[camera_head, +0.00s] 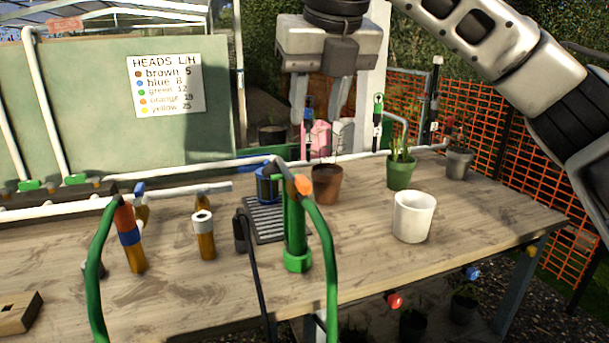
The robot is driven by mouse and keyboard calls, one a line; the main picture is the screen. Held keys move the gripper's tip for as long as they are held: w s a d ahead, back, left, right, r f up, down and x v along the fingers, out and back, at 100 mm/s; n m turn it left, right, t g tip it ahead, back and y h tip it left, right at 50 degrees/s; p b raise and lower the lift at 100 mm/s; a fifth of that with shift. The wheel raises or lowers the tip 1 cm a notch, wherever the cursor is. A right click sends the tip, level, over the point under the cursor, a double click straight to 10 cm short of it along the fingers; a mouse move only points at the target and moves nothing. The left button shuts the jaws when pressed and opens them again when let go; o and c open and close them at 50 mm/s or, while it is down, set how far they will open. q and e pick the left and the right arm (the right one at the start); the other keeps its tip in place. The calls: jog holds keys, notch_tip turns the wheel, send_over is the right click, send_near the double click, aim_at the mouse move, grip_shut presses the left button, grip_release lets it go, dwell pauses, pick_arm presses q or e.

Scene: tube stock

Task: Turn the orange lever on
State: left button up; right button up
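A small orange lever (303,184) sits at the top of an upright green pipe (295,235) on the wooden bench. It is seen nearly end on, so which way it points is hard to tell. A green hose arches down from beside it to the right. My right gripper (317,122) hangs from the top middle with its two grey fingers pointing down and apart. It is open, with nothing held, and shows above the lever in the picture, not touching it. My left gripper is out of view.
A white pot (413,217) stands right of the green pipe; a brown pot (327,185) and green pot (401,173) are behind. Orange-brown tubes (205,240) and another green hose (97,265) stand left. A white pipe (200,168) crosses the back. The bench's front right is clear.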

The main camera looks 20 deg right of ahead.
aim_at(304, 179)
jog(key=x, duration=1.3)
jog(key=shift+a, duration=0.1)
grip_shut()
